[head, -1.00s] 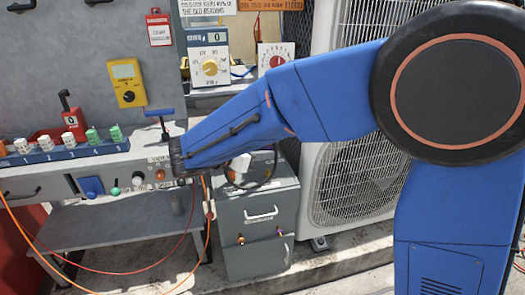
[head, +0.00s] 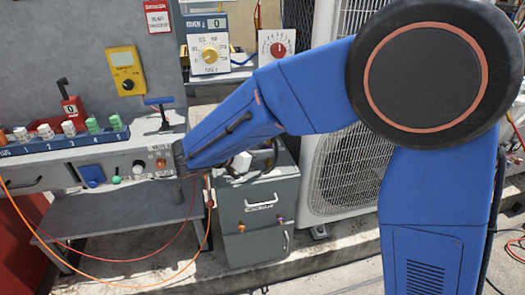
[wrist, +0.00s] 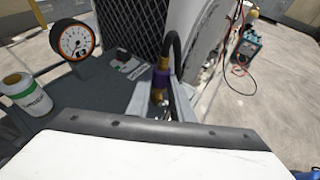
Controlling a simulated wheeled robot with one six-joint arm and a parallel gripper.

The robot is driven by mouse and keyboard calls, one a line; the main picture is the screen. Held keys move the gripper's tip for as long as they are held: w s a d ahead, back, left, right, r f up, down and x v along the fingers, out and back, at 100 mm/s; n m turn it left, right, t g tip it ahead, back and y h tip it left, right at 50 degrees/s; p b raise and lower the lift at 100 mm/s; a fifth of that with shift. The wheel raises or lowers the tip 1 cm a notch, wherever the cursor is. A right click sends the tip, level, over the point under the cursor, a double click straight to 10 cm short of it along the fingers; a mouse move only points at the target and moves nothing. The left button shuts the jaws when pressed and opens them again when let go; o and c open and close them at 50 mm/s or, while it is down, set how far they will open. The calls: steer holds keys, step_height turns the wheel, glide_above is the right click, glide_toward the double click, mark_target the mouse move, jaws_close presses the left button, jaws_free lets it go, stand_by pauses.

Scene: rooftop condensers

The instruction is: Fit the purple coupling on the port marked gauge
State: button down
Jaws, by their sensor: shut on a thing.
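The purple coupling (wrist: 161,80) shows in the wrist view, with brass above and below it and a black hose (wrist: 174,48) curving away from its top. My gripper (wrist: 160,102) is shut on the coupling, between pale metal jaws just beyond the camera housing. In the head view my forearm hides the jaws and the coupling. A grey cabinet (head: 256,203) there has a small orange-brass fitting (head: 241,228) and a purple-tipped fitting (head: 280,219) on its front. I cannot read which port is marked gauge.
A round dial gauge (wrist: 74,40) and a white-green canister (wrist: 25,94) stand near the jaws in the wrist view. A bench (head: 50,178) with coloured fittings lies at left. Orange and red cables hang below the bench.

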steer(key=shift+f, duration=1.35)
stand_by(1.9)
steer(key=c, duration=1.5)
jaws_free()
step_height(320, 180, up, 8)
steer(key=shift+f, duration=0.25)
steer(key=shift+d, duration=0.1)
